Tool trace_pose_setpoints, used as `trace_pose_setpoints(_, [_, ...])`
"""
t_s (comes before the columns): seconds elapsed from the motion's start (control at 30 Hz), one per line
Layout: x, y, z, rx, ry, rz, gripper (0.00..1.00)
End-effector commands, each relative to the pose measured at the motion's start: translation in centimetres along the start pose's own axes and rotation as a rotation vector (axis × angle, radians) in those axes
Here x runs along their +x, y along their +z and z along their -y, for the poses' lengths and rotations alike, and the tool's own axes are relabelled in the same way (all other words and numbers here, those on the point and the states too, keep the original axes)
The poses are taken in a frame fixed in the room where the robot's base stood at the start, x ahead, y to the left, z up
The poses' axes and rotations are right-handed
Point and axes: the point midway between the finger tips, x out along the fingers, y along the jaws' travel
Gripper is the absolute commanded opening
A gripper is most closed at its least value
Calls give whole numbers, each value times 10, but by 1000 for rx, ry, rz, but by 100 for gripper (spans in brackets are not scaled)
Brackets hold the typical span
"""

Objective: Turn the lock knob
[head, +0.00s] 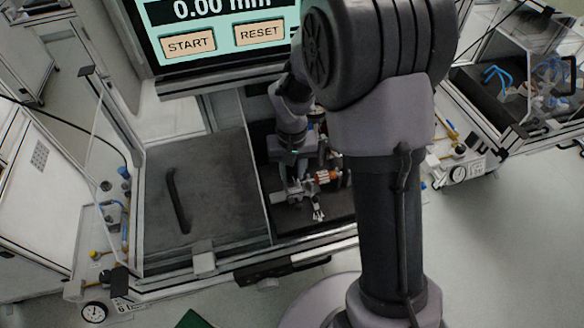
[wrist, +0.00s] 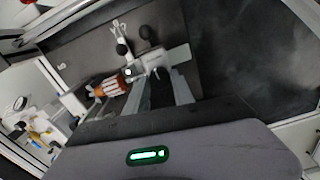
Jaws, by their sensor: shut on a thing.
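My gripper (head: 293,188) reaches down into the test fixture inside the machine. In the wrist view my gripper (wrist: 158,76) has its two grey fingers around a dark part between them, which appears to be the lock knob (wrist: 161,91); the fingers and wrist partly hide it. A silver clamp block (wrist: 152,61) is just beyond the fingertips. The copper-wound stator (wrist: 108,87) lies to the left of the fingers, and it also shows in the head view (head: 324,177). The knob cannot be made out in the head view.
A dark sliding cover with a black handle (head: 177,200) is at left. The screen with START and RESET (head: 220,40) stands behind. Clear side panels flank the machine.

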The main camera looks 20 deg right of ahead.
Motion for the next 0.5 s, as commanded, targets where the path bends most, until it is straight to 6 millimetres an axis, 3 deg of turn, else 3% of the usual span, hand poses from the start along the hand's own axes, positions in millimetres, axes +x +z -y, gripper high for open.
trace_pose_setpoints(0.5, [-2, 0, 1, -454, 0, -1, 0])
